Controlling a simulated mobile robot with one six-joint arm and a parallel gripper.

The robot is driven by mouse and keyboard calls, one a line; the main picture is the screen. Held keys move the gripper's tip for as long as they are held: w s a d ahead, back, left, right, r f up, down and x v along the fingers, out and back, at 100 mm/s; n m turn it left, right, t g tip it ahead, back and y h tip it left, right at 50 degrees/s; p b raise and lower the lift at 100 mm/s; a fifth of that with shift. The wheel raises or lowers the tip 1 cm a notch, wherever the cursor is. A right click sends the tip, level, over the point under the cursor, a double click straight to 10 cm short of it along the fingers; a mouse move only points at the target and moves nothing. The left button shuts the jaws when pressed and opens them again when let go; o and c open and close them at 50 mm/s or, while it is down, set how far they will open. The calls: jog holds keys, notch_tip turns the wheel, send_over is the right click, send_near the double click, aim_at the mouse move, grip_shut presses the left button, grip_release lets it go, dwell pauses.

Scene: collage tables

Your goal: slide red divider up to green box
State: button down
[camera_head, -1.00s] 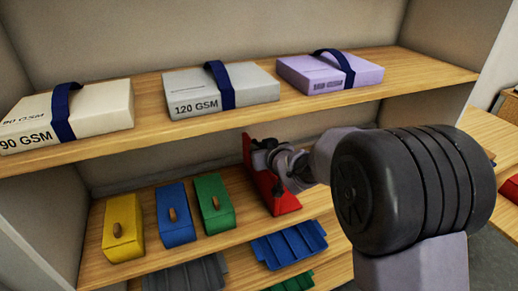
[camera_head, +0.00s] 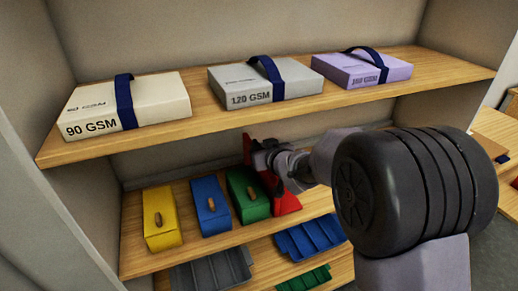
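The red divider (camera_head: 288,203) stands upright on the middle shelf, with a tall back part and a low foot. The green box (camera_head: 245,196) is directly to its left; the divider's foot appears at or very near the box's right side, and I cannot tell if they touch. My gripper (camera_head: 264,158) is at the divider's upper part, partly in front of it. Its fingers are small and dark here, and whether they are shut on the divider is unclear. My arm hides the shelf to the right.
A blue box (camera_head: 209,207) and a yellow box (camera_head: 161,220) stand left of the green box. Above is a shelf (camera_head: 200,127) with strapped paper packs. Below lie a grey tray (camera_head: 212,272), a blue tray (camera_head: 312,240) and a green tray (camera_head: 305,280).

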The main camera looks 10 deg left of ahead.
jog(key=c, duration=1.4)
grip_release()
jog(key=p+v, duration=0.4)
jog(key=v, duration=1.3)
jog(key=shift+s+d, duration=0.15)
jog(key=shift+d, duration=0.05)
